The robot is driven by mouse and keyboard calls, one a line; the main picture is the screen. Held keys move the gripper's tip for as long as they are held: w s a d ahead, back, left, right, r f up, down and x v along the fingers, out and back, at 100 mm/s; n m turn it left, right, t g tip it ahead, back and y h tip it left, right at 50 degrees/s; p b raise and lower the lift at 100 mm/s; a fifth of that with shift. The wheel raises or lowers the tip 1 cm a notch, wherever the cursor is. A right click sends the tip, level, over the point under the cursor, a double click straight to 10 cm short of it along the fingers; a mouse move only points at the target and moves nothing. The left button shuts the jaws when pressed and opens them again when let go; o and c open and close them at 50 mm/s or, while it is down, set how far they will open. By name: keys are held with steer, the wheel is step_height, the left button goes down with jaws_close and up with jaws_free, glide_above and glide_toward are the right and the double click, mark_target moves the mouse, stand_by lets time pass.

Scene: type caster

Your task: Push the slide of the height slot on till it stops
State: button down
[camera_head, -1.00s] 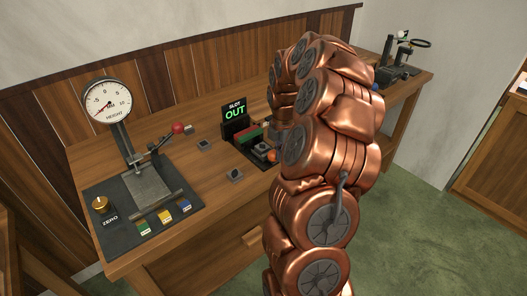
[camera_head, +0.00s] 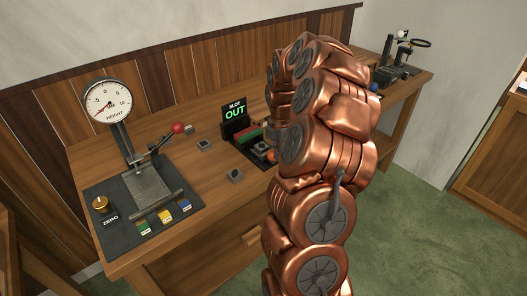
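The height slot device stands on the wooden bench, left of my copper arm. Its small black display (camera_head: 235,110) reads "SLOT OUT" in white and green. Below it is a dark base with a green and red part (camera_head: 249,135) and a grey block (camera_head: 262,147). My arm covers the right side of the device, so I cannot tell where the slide is in its travel. My gripper is hidden behind my own arm, and I cannot see whether it touches the slide.
A height gauge with a round dial (camera_head: 109,105) and a red-knobbed lever (camera_head: 178,128) stands at the left. Small dark blocks (camera_head: 235,174) lie on the bench (camera_head: 217,200). Another device with a black ring (camera_head: 414,43) stands at the far right end.

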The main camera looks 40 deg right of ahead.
mark_target(263, 147)
steer(key=shift+w+p, duration=0.6)
steer(key=shift+w, duration=2.2)
stand_by(2.4)
steer(key=shift+w+d+r, duration=0.1)
steer(key=shift+w+r, duration=0.05)
steer(key=shift+w, duration=0.75)
stand_by(0.7)
steer(key=shift+w, duration=0.45)
steer(key=shift+s+f, duration=0.1)
steer(key=shift+f, duration=0.1)
stand_by(0.6)
